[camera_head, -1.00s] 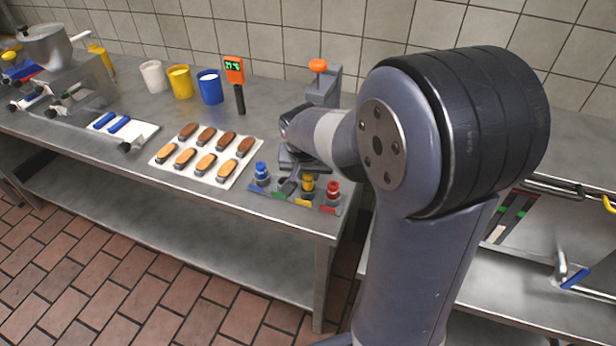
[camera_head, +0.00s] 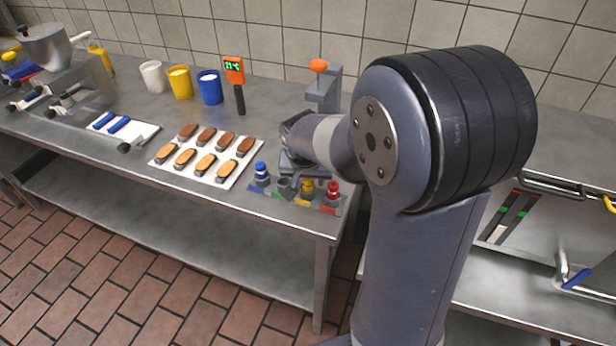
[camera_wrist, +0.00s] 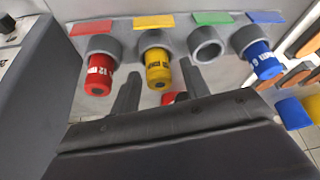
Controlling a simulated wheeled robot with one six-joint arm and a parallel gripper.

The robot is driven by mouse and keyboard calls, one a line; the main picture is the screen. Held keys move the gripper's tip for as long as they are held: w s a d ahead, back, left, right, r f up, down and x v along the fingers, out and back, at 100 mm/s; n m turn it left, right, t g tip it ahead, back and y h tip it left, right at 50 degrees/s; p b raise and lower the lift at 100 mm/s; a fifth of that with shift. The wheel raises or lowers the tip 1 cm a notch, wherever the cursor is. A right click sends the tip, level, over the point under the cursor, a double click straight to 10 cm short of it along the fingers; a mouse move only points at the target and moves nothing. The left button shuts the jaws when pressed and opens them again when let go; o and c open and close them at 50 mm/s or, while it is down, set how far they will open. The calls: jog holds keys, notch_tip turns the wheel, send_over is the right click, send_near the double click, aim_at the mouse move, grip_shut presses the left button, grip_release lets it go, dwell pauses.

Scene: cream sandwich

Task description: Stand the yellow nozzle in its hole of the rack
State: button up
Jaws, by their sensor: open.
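The yellow nozzle (camera_head: 306,188) stands in the rack (camera_head: 321,204) at the yellow-marked place, between the red nozzle (camera_head: 333,188) and the empty green-marked hole (camera_head: 284,186). In the wrist view the yellow nozzle (camera_wrist: 157,68) sits in the collar below the yellow label (camera_wrist: 153,22). My gripper (camera_wrist: 159,72) is open, with one finger on each side of the yellow nozzle in that picture and a visible gap to it. Its jaws are mostly hidden by the wrist in the head view.
The blue nozzle (camera_head: 261,174) stands at the rack's left end. A white tray of eclairs (camera_head: 233,176) lies just left of the rack. A dispenser with an orange knob (camera_head: 318,66) stands behind my wrist.

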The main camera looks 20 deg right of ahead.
jog(key=shift+r, duration=0.45)
jog(key=v, duration=1.1)
jog(key=shift+s+r, duration=0.2)
jog(key=x, duration=1.2)
jog(key=shift+f, duration=0.4)
jog(key=shift+w+r, duration=0.1)
jog(key=shift+r, duration=1)
